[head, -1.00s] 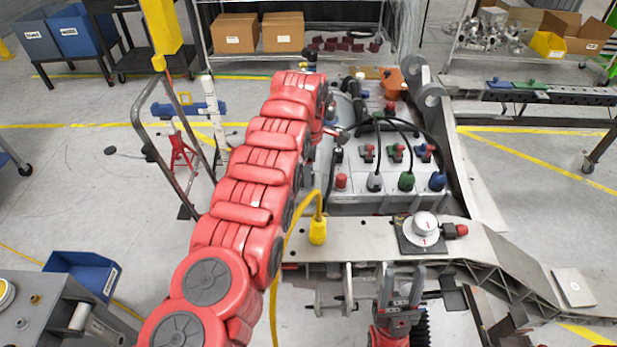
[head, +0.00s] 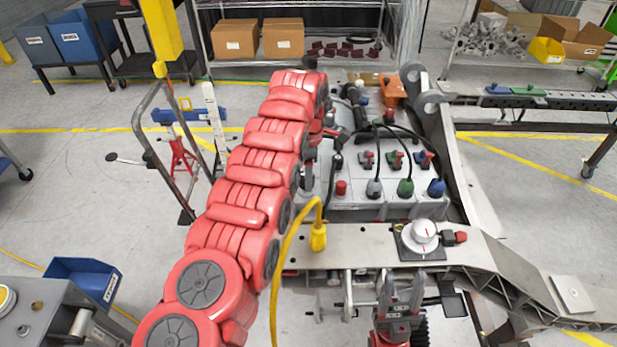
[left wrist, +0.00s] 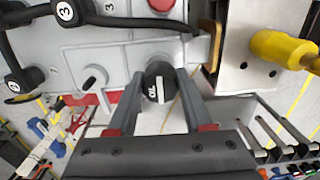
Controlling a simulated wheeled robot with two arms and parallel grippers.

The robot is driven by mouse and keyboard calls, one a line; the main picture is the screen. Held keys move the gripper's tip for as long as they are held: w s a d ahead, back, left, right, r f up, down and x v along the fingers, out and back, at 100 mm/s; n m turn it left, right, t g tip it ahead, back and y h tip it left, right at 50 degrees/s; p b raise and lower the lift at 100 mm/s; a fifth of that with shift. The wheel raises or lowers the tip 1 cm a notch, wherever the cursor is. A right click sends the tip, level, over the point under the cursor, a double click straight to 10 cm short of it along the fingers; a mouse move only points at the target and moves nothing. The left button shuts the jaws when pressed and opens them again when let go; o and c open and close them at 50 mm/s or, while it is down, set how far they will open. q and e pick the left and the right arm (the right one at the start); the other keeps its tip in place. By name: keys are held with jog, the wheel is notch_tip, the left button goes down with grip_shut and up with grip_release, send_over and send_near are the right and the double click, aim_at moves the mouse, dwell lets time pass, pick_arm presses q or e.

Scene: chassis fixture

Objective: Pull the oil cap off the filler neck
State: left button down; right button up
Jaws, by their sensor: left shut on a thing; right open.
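The oil cap (left wrist: 158,82) is a black round cap with white lettering, seen in the left wrist view between the two fingers of my left gripper (left wrist: 160,76). The fingers are shut on its sides. The cap is beside the lower edge of a light grey housing (left wrist: 110,65). The filler neck is hidden, and I cannot tell whether the cap still touches it. In the head view, my red left arm hides the cap and most of the left gripper. My right gripper (head: 402,284) is open and empty, below the front crossbeam (head: 370,245).
Behind the crossbeam is a grey block with black cables and red, green and blue connectors (head: 405,187). A yellow-plugged hose (head: 318,237) and a white dial (head: 424,232) are on the beam. A yellow fitting (left wrist: 283,48) is at the right in the wrist view.

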pick_arm(q)
jog(key=shift+r+p, duration=0.8)
jog(key=shift+r, duration=0.4)
